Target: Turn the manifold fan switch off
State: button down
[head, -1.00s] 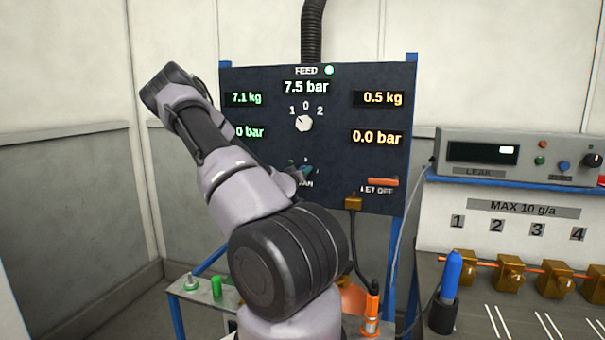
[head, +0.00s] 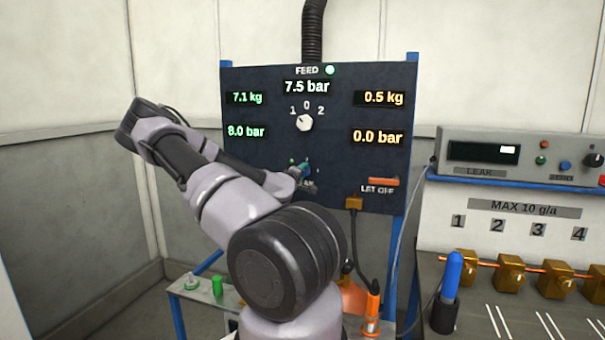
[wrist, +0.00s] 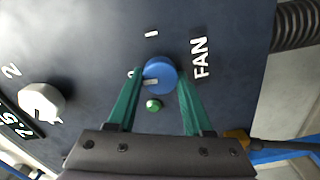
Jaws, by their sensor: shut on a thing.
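The fan switch is a round blue knob (wrist: 160,75) on the dark panel, beside the white FAN label (wrist: 200,58) in the wrist view. Its pale pointer mark faces left in that view, toward a mark partly hidden by a finger. A white "I" mark stands above the knob there. My gripper (wrist: 160,80) has its two green fingers on either side of the knob and is shut on it. A green lamp (wrist: 153,105) sits between the fingers. In the head view my gripper (head: 304,170) is at the panel's lower middle and mostly covers the knob.
A white selector knob (head: 304,123) sits higher on the panel (head: 340,190), among pressure and weight displays. An orange LET OFF handle (head: 383,181) is at the lower right. A cable hangs below it. A leak tester (head: 500,155) stands right.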

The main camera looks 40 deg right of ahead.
jog(key=shift+f+n, duration=0.1)
jog(key=shift+n, duration=0.4)
jog(key=shift+c, duration=1.5)
grip_release()
jog(key=shift+a, duration=0.1)
jog(key=v, duration=1)
jog(key=shift+s+a, duration=0.2)
jog(key=shift+a, duration=0.1)
